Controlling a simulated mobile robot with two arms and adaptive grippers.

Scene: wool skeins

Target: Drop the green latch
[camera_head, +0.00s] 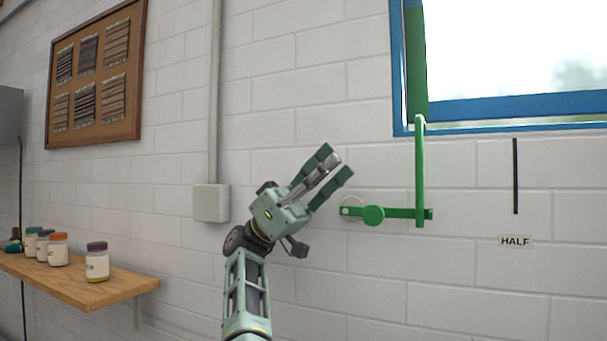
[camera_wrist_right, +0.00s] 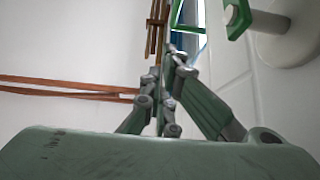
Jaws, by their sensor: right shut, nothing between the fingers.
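The green latch (camera_head: 395,212) is a flat bar lying level on the white wall, with a round green knob (camera_head: 373,215) near its left end. Its right end meets an upright green bar (camera_head: 420,170) that hangs below the window corner. My right gripper (camera_head: 335,163) is shut and empty, up and left of the knob and apart from it, pointing up and right. In the right wrist view, the gripper's fingers (camera_wrist_right: 172,75) are together, and a green end of the latch (camera_wrist_right: 238,18) shows at the upper right. My left gripper is not in view.
A blue-framed window (camera_head: 500,112) is at the upper right, with a "HALF" label (camera_head: 515,241) and a dark vertical strip (camera_head: 515,176) below. A grey wall box (camera_head: 211,203) with conduit is left of my arm. A wooden shelf (camera_head: 120,288) holds several jars at the lower left.

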